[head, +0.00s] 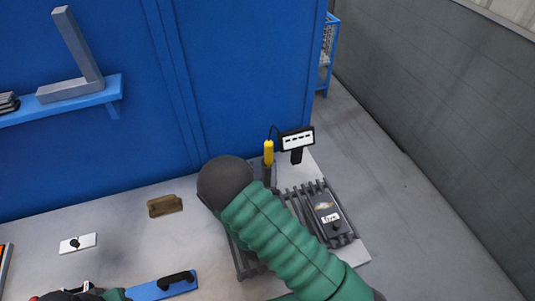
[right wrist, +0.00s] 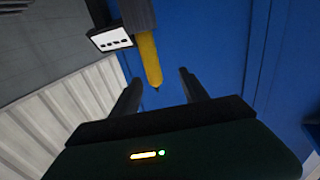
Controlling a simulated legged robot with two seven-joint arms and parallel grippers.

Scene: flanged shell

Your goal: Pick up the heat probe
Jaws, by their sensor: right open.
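The heat probe (head: 268,152) has a yellow grip and stands upright in a dark holder (head: 267,175) at the back of the bench, with a black cable at its top. In the right wrist view the probe (right wrist: 149,60) looks upside down, its yellow end between my right gripper's fingertips (right wrist: 160,76). The fingers are apart and do not visibly touch it. How deep the probe sits between them is unclear. In the head view my right wrist hides these fingers. Only part of my left arm shows at the lower left edge; its jaws cannot be made out.
A display on a stand (head: 297,141) is close beside the probe. A slatted rack (head: 291,193) with a grey labelled box (head: 328,216) lies under and right of my right arm. A brown block (head: 165,205) and a blue handled piece (head: 163,287) are on the left. A blue wall (head: 258,75) rises behind.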

